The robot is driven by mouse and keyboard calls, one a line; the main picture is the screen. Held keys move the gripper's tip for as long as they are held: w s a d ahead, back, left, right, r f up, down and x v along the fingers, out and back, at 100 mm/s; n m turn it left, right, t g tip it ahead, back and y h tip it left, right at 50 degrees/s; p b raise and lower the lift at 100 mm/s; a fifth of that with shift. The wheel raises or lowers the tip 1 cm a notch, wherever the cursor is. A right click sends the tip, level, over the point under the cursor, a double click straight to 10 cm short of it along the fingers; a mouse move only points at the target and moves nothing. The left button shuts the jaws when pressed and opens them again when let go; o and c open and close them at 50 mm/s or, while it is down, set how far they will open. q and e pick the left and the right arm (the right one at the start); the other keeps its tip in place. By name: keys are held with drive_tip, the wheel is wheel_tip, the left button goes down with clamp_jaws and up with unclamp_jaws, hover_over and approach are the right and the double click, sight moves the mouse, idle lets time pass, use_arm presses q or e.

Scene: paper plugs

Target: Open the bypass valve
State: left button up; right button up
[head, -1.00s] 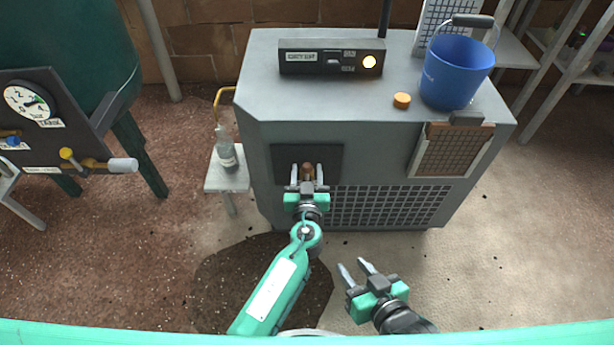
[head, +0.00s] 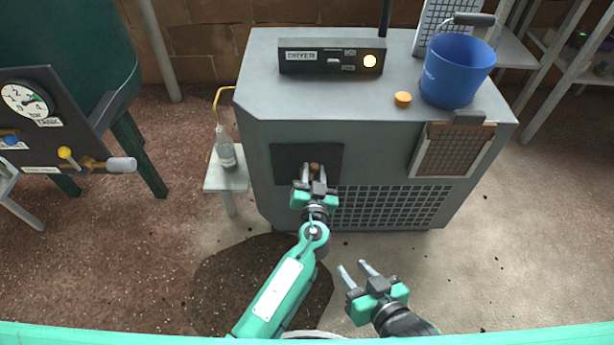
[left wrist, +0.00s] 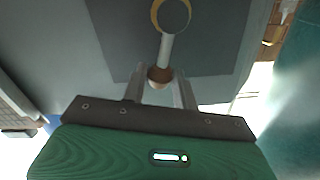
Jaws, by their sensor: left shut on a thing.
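The valve sits on a dark square panel (head: 290,160) on the front of the grey dryer cabinet. Its brown part (head: 314,167) shows just beyond my left fingers in the head view. In the left wrist view a brass ring (left wrist: 158,12) carries a pale grey lever (left wrist: 165,48) with a brown tip (left wrist: 159,75). My left gripper (head: 314,180) is shut on this lever, with the brown tip between its fingers (left wrist: 160,88). The fingers partly hide the lever in the head view. My right gripper (head: 355,268) is open and empty, low in front of the cabinet.
On the cabinet (head: 270,95) stand a dryer control box (head: 310,67), an orange cap (head: 402,99) and a blue bucket (head: 452,75). A bottle (head: 225,148) stands on a small side stand (head: 222,183). A gauge panel (head: 60,110) is at left. A dark patch (head: 225,275) marks the floor.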

use_arm(q)
drive_tip(key=shift+f, duration=0.1)
drive_tip(key=m, duration=0.1)
drive_tip(key=d+m+b, duration=0.1)
drive_tip(key=m, duration=0.1)
drive_tip(key=shift+d+f, duration=0.3)
drive_tip(key=shift+d+f+m+b, duration=0.2)
drive_tip(key=shift+d+f+m, duration=0.15)
drive_tip(key=shift+m, duration=0.45)
drive_tip(key=shift+d+f+m+b, duration=0.15)
drive_tip(key=shift+d+f+m, duration=0.15)
drive_tip(key=shift+m, duration=0.5)
